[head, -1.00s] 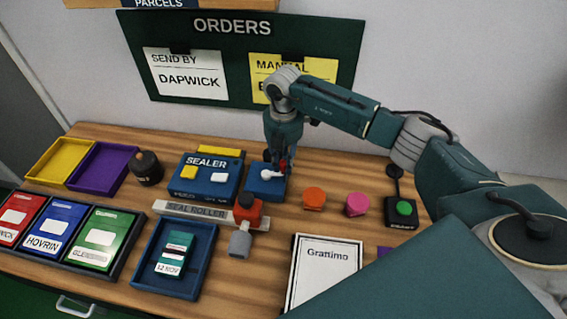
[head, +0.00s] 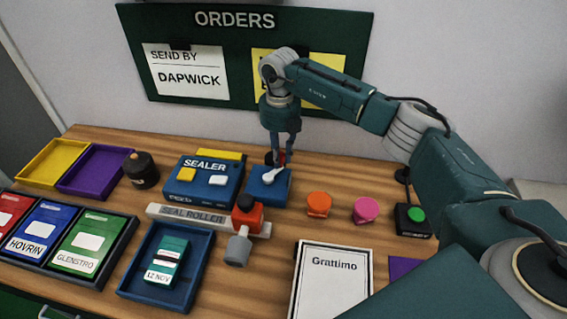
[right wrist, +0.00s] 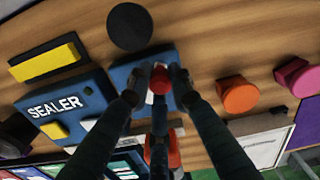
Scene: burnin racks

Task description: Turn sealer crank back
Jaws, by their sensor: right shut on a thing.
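The sealer (head: 214,197) is a blue box with a yellow and a white button on the table. Beside it on the right is a smaller blue block (head: 262,197) with a white crank arm (head: 271,177) on top. The crank arm points up and to the right in the head view. My right gripper (head: 283,157) points down at the crank's outer end, its fingers around the red crank knob. In the right wrist view the knob (right wrist: 179,78) shows between the fingertips, and the fingers hide part of the crank. My left gripper is out of view.
The seal roller (head: 193,216) with its red handle and a blue tray (head: 203,267) holding a green packet lie in front. Orange (head: 318,203) and pink (head: 366,209) knobs and a green button (head: 416,214) are to the right. A black round pot (head: 142,170) stands left.

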